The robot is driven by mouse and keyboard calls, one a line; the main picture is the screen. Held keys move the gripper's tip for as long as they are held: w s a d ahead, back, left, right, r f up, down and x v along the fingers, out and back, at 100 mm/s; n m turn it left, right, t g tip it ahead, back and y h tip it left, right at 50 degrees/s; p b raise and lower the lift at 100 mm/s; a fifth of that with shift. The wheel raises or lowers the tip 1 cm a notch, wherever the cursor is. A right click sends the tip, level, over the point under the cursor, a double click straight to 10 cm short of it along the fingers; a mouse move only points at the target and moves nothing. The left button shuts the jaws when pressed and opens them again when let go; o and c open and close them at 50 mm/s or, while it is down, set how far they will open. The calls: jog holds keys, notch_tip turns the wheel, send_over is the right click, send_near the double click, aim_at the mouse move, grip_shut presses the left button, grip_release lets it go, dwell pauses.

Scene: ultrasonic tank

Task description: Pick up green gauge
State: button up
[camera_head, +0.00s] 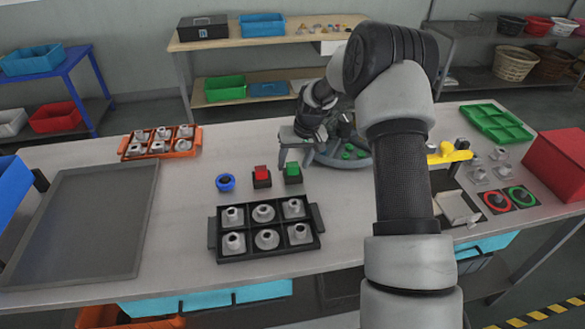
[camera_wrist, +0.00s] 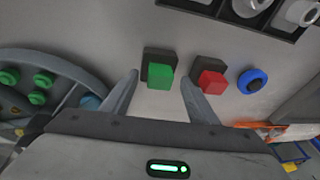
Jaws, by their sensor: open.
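The green gauge, a green block (camera_head: 293,171) on a dark square base, stands upright on the table. In the wrist view the green block (camera_wrist: 160,76) shows in the gap between my two fingers. My gripper (camera_head: 295,160) is open and empty, its fingers pointing down just behind the green block in the head view. In the wrist view the open fingers (camera_wrist: 160,77) stand on either side of the block, apart from it. I cannot tell the exact height of the fingertips over it.
A red block (camera_head: 261,174) on a dark base stands close to the left, then a blue round piece (camera_head: 226,182). A black tray (camera_head: 267,254) of metal parts is in front. A round grey tray (camera_head: 340,161) with green pieces is at the right. Bare table lies between.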

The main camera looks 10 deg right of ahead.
jog(key=shift+c, duration=0.2)
jog(key=c, duration=1.2)
